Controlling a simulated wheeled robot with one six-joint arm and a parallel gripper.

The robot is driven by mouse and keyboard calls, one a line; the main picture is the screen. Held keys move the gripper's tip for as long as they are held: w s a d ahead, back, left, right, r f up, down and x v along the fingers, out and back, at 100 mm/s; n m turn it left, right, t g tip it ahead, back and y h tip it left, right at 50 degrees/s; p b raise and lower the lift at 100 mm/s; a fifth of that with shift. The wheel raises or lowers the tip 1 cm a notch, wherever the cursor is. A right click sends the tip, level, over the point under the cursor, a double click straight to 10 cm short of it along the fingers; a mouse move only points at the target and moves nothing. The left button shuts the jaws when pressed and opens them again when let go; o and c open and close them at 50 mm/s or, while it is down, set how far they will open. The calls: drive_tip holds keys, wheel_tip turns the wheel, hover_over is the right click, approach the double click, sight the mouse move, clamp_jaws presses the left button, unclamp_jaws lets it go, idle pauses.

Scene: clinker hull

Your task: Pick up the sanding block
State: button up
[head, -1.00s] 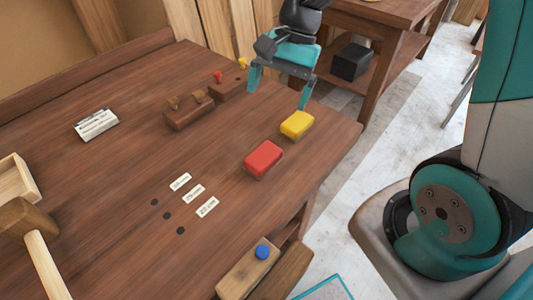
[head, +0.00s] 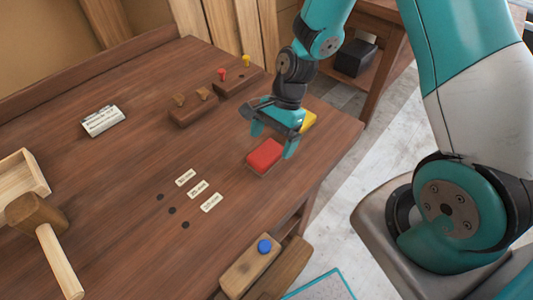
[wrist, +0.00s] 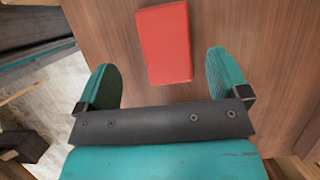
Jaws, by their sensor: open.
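A red block (head: 265,155) with a paler wooden underside lies on the brown workbench. A yellow block (head: 308,121) of similar shape lies behind it, partly hidden by my gripper. The pictures do not show which one is called the sanding block. My gripper (head: 273,142) is open and empty above the near bench area, over the red block's far side. In the wrist view, the red block (wrist: 166,42) shows ahead of my gripper (wrist: 164,72). Its near end lies between the two teal fingers, with a gap on both sides.
Wooden holders (head: 194,107) stand farther back, one with red and yellow knobs. Small labels (head: 198,190) and dark holes lie left of the red block. A mallet (head: 48,235) and wooden tray (head: 22,177) are at left. The bench's right edge is close.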

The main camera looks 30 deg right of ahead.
sight(267, 151)
drive_tip(key=shift+w+p+x, duration=0.15)
drive_tip(key=shift+p+x, duration=0.2)
drive_tip(key=shift+x, duration=0.9)
drive_tip(key=shift+w+p+x, duration=0.2)
drive_tip(key=shift+p+x, duration=0.15)
drive_tip(key=shift+x, duration=0.85)
drive_tip(key=shift+f, duration=0.15)
drive_tip(key=c, duration=1.1)
wheel_tip(267, 151, up, 20)
drive_tip(key=shift+r+b, duration=0.15)
drive_tip(key=shift+b, duration=0.65)
